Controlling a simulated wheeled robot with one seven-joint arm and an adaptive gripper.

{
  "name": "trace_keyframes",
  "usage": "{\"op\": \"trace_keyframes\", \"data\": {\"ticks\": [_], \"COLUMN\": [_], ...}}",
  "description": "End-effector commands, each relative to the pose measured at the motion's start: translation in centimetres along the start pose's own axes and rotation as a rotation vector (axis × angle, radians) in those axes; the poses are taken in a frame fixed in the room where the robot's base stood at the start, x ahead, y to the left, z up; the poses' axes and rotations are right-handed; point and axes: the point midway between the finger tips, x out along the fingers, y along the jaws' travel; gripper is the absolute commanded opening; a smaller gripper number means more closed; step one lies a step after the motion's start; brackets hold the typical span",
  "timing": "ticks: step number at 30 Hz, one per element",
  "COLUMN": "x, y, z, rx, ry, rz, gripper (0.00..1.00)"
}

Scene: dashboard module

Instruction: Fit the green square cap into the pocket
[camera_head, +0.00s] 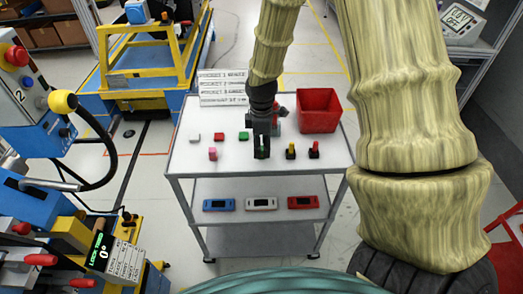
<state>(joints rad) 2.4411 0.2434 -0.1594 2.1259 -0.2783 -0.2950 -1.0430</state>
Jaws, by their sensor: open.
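My gripper (262,150) points down at the front middle of the white cart top. It is open, and a dark green piece shows between or just behind its fingers; the fingers hide most of it, and I cannot tell if they touch it. A small flat green block (243,135) lies on the cart top to the left of my gripper. From this view I cannot tell which green piece is the square cap. I cannot clearly make out a pocket.
On the white cart top (190,165) are a white block (195,137), a red block (219,136), a pink piece (213,153), a yellow piece (290,151) and a red piece (314,150). A red bin (319,108) stands back right, a printed sheet (222,88) back left. Three devices lie on the shelf below.

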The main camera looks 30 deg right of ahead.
Motion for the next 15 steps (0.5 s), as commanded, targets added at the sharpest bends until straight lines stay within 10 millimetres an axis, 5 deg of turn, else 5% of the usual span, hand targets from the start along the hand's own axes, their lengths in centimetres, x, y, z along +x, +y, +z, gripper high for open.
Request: {"op": "trace_keyframes", "data": {"ticks": [15], "x": [1.5], "y": [0.0], "z": [0.0], "rx": [0.001], "ry": [0.000], "rz": [0.000], "gripper": [0.48]}}
